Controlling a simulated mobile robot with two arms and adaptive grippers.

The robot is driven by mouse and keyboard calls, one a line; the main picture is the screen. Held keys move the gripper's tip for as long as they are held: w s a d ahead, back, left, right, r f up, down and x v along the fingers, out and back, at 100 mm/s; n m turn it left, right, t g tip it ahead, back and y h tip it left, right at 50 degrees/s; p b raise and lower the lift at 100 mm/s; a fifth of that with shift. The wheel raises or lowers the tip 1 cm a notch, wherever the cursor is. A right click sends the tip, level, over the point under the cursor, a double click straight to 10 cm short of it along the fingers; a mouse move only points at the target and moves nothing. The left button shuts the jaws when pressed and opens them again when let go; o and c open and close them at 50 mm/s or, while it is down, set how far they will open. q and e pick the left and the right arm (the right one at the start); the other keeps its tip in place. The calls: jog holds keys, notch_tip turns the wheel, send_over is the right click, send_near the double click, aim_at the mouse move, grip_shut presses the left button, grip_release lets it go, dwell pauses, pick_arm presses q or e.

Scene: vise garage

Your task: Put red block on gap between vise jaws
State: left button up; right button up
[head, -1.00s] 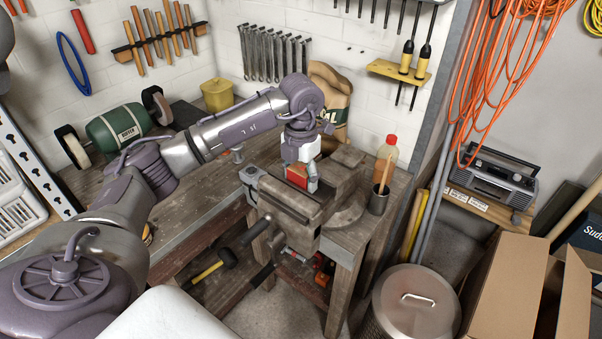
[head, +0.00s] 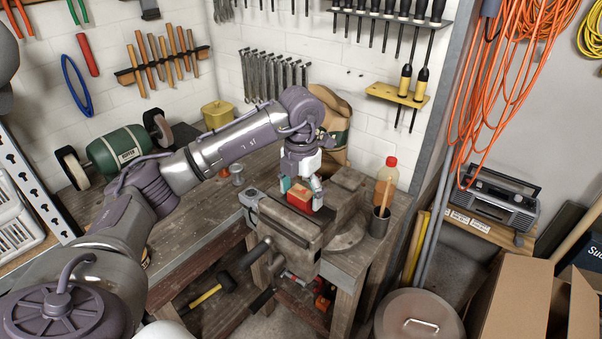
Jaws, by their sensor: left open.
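The red block (head: 300,196) sits at the top of the vise (head: 290,222), at its jaws. Its top face looks orange-red. I cannot tell how deep it sits between the jaws. My left gripper (head: 301,190) is right over the vise, pointing down, with its fingers apart on either side of the block. I cannot tell whether the fingers touch the block. My right gripper is not in view.
The vise stands on the wooden workbench (head: 205,215). A bottle with a red cap (head: 386,182) and a dark cup (head: 379,222) stand to its right. A bench grinder (head: 118,150) and yellow container (head: 217,114) are at the left back. Cardboard boxes (head: 520,300) are at the right.

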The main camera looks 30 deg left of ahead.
aim_at(302, 192)
pick_arm(q)
notch_tip(302, 192, up, 9)
jog(key=shift+w+f+b, duration=0.1)
jog(key=shift+f+b, duration=0.1)
jog(key=shift+b, duration=0.3)
jog(key=shift+r, duration=0.7)
jog(key=shift+f, duration=0.1)
